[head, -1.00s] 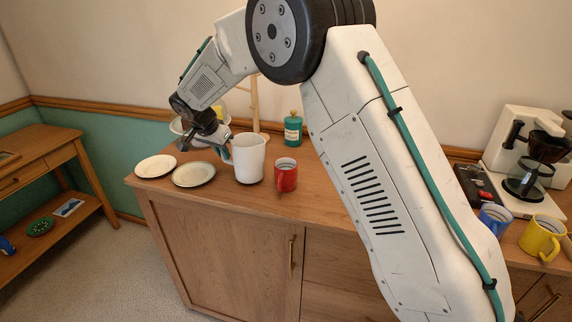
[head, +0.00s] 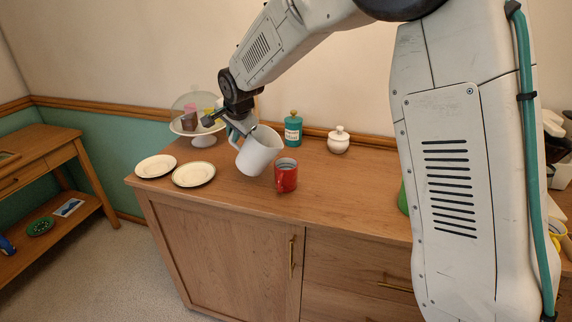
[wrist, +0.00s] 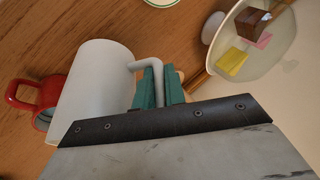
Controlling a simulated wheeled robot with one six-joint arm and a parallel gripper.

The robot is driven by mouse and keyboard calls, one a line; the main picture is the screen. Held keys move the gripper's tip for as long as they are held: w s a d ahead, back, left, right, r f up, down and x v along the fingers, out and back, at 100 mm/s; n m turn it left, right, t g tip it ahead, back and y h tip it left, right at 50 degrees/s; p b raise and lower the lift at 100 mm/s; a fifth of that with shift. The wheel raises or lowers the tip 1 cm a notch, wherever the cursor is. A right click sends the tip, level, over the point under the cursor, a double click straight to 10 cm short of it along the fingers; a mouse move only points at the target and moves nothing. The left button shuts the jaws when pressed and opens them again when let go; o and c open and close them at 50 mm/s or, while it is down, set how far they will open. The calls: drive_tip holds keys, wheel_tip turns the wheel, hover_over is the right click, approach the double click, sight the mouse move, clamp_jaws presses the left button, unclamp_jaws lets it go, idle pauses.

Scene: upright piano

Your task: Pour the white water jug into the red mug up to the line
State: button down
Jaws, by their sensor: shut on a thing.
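The white water jug (head: 258,152) is tilted to the right above the sideboard, its mouth side leaning toward the red mug. My gripper (head: 240,127) is shut on the jug's handle; the wrist view shows its teal fingers (wrist: 160,88) on either side of the handle. The red mug (head: 286,176) stands upright on the sideboard, just right of the jug and close to its rim. In the wrist view the red mug (wrist: 48,96) is partly hidden behind the jug (wrist: 97,88). I cannot see a stream, the water level or the line.
Two plates (head: 194,174) lie left of the jug on the sideboard (head: 340,190). A glass-domed cake stand (head: 203,140) stands behind the jug. A teal canister (head: 293,130) and a white lidded pot (head: 338,140) stand at the back. My arm hides the right part.

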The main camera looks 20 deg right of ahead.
drive_tip(key=shift+m+t+y, duration=0.3)
drive_tip(key=shift+t+y, duration=0.3)
drive_tip(key=shift+y, duration=0.1)
drive_tip(key=r, duration=0.1)
drive_tip(key=s+d+r, duration=0.1)
drive_tip(key=d+r, duration=0.1)
drive_tip(key=shift+s+r, duration=0.15)
drive_tip(key=shift+s, duration=0.1)
drive_tip(key=shift+s+d+r+t+y, duration=0.15)
drive_tip(key=shift+s+d+t+y, duration=0.1)
drive_tip(key=shift+d+t+y, duration=0.15)
drive_tip(key=shift+s+d+r+y, duration=0.15)
drive_tip(key=shift+r+y, duration=0.15)
drive_tip(key=shift+r, duration=0.1)
drive_tip(key=shift+s+d+r+m+t, duration=0.1)
drive_tip(key=shift+r+m+t, duration=0.2)
drive_tip(key=shift+t, duration=0.1)
drive_tip(key=shift+w+a+f+g, duration=0.35)
drive_tip(key=shift+a+f+g, duration=0.15)
drive_tip(key=shift+f, duration=0.25)
drive_tip(key=shift+h, duration=0.4)
drive_tip(key=shift+w+a, duration=0.15)
drive_tip(key=shift+a, duration=0.05)
